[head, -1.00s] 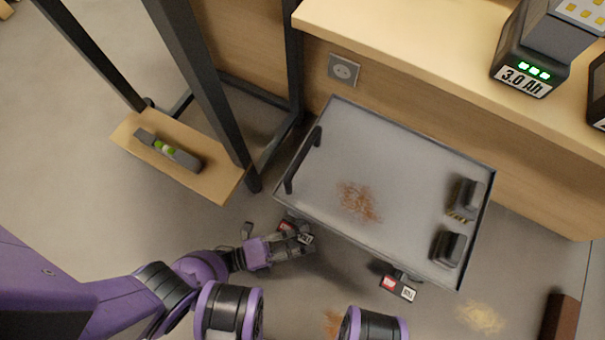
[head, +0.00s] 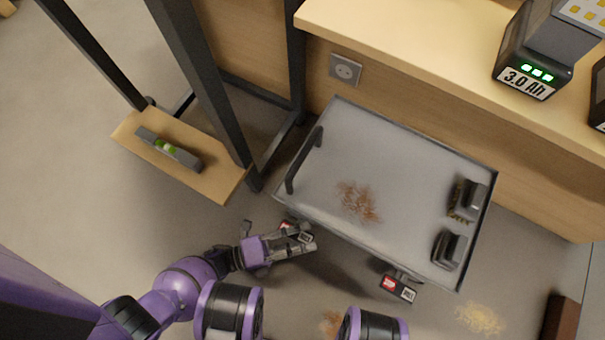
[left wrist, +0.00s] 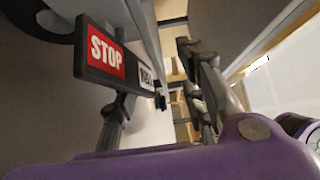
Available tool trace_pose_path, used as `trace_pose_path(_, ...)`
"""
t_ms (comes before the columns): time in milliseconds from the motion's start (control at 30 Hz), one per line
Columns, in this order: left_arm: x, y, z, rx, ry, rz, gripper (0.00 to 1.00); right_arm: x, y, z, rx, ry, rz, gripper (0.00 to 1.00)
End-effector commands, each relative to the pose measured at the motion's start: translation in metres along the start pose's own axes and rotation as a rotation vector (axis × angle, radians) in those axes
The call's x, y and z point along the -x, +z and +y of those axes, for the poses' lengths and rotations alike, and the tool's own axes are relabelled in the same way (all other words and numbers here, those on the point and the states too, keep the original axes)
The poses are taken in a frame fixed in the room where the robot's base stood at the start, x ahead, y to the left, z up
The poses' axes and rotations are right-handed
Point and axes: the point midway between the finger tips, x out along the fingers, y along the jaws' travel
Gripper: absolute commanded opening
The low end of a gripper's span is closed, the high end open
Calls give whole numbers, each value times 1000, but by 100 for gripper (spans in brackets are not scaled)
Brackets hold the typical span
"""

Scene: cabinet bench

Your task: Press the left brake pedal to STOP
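The left brake pedal (head: 287,225) is a small dark plate with a red patch, at the near left edge of the grey cart (head: 400,150), partly hidden by my left gripper. In the left wrist view the pedal (left wrist: 107,50) shows large with a red STOP label and a white label beside it. My left gripper (head: 308,241) is at this pedal; its fingers look spread, with nothing held between them. I cannot tell whether it touches the pedal. A second pedal (head: 397,288) with red and white labels sits further right on the same edge. My right gripper is out of view.
The cart carries two dark blocks (head: 449,249) and a brown stain. A wooden shelf with a spirit level (head: 168,149) and dark posts stands left of it. The wooden bench (head: 420,55) runs behind. Floor in front is mostly clear, with a brown block (head: 560,318) at lower right.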

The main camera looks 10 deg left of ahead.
Motion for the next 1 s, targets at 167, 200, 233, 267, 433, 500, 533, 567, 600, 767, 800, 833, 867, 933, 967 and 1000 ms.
trace_pose_path(167,0,-1,-26,-5,-19,6,36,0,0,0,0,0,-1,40)
trace_pose_path(200,0,-2,-31,-3,-21,5,43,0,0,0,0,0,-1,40)
trace_pose_path(233,0,-1,-35,-5,-20,4,48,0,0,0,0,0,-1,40)
trace_pose_path(267,0,-1,-39,-5,-21,4,54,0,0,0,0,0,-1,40)
trace_pose_path(433,2,1,-60,-6,-18,0,77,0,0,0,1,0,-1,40)
trace_pose_path(500,2,1,-67,-6,-16,0,78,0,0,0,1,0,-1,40)
trace_pose_path(533,3,1,-69,-6,-16,-1,78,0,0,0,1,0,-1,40)
trace_pose_path(567,2,1,-71,-6,-16,-1,79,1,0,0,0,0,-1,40)
trace_pose_path(600,2,1,-74,-8,-16,0,79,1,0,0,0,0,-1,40)
trace_pose_path(767,0,3,-80,-13,-19,1,79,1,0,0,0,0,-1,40)
trace_pose_path(800,-1,4,-81,-14,-20,1,79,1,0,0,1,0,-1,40)
trace_pose_path(833,-1,4,-81,-15,-20,1,79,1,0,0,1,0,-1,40)
trace_pose_path(867,-2,4,-82,-16,-21,1,79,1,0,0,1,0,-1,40)
trace_pose_path(933,-2,5,-82,-18,-22,1,75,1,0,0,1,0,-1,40)
trace_pose_path(967,-3,4,-82,-17,-22,1,69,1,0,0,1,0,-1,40)
trace_pose_path(1000,-3,3,-81,-15,-20,1,67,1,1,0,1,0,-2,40)
